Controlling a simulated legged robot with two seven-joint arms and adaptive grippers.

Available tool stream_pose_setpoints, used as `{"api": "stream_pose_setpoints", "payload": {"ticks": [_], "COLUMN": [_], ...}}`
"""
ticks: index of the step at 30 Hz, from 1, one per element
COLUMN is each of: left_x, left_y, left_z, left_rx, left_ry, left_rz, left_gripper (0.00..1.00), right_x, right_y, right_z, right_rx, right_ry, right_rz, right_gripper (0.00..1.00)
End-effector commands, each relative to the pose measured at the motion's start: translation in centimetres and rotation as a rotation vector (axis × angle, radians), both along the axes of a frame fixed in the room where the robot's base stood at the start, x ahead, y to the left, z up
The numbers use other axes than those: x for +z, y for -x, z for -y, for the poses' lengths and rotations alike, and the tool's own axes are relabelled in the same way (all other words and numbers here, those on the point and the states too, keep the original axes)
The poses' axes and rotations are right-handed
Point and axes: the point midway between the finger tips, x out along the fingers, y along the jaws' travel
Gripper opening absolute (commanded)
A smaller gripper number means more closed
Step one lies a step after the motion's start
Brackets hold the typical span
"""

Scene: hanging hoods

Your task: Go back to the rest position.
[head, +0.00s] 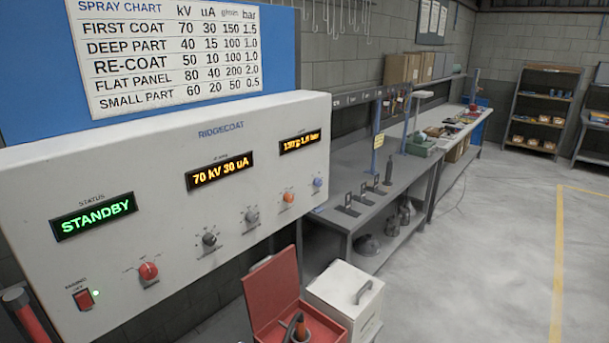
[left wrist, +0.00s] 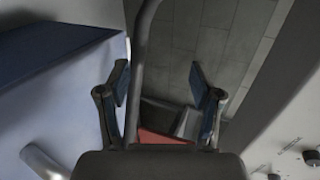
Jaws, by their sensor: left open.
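My left gripper (left wrist: 160,82) shows in the left wrist view with its two blue-padded fingers wide apart and nothing between them. A dark curved tube (left wrist: 141,45) passes near the left finger; I cannot tell what it belongs to. Neither gripper shows in the head view. The control panel (head: 170,215) fills the left of the head view. Its displays read STANDBY and 70 kV 30 uA. A pale panel face with knobs (left wrist: 290,148) is at the right in the left wrist view, apart from the fingers.
An open red case (head: 272,292) stands below the panel, beside a white box (head: 345,295) with a handle. A grey workbench (head: 372,180) runs along the wall. A red cylinder (head: 28,318) is at lower left. The floor (head: 490,250) at right is clear.

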Motion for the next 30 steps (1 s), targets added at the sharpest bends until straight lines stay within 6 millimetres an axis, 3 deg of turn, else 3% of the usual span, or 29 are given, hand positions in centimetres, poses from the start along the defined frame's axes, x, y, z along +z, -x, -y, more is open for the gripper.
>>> {"api": "stream_pose_setpoints", "payload": {"ticks": [1, 3, 6, 12, 21, 30], "left_x": [-3.6, -7.3, -10.9, -14.4, -15.7, -24.4], "left_y": [2.7, 5.9, 10.1, 17.0, 25.8, 24.6], "left_z": [0.0, 0.6, 1.8, 4.2, 7.7, 8.1], "left_rx": [0.006, 0.025, 0.068, 0.167, 0.332, 0.351], "left_ry": [0.13, 0.31, 0.515, 0.809, 1.123, 1.118], "left_rz": [-0.013, -0.021, -0.044, -0.102, -0.212, -0.244], "left_gripper": [0.65, 0.65, 0.65, 0.65, 0.65, 0.65], "right_x": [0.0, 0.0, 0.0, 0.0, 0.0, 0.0], "right_y": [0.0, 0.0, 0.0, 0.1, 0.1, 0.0], "right_z": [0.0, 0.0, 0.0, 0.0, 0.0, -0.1], "right_rx": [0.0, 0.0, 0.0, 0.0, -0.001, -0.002], "right_ry": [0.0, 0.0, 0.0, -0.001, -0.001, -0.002], "right_rz": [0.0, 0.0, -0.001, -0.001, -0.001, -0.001], "right_gripper": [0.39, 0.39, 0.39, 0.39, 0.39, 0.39]}}
